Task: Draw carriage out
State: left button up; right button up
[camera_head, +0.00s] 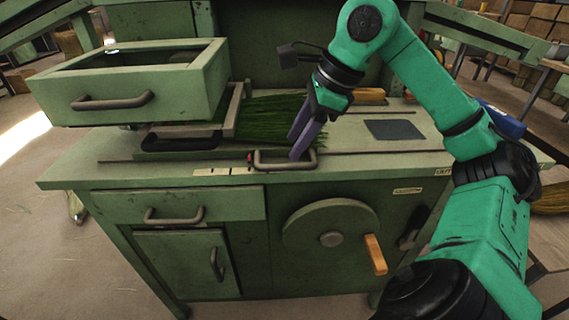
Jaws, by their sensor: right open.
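A low green carriage (190,148) lies on the bench top, with green bristles (268,115) spread behind and to its right. A pale metal loop handle (270,167) sits at the bench's front edge. My right gripper (297,146) is open, its purple fingers pointing down at the right part of this handle. I cannot tell whether the fingers touch it or straddle the bar. My left gripper is out of view.
A raised green box (140,85) with a grey handle overhangs the bench's left side. Below are a drawer (178,207), a cabinet door (178,262) and a crank wheel (330,225) with a wooden grip. A dark plate (394,130) lies right of my gripper.

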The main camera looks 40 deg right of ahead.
aim_at(285, 166)
jog(key=x, duration=0.6)
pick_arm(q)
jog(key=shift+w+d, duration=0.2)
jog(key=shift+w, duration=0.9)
pick_arm(e)
grip_shut()
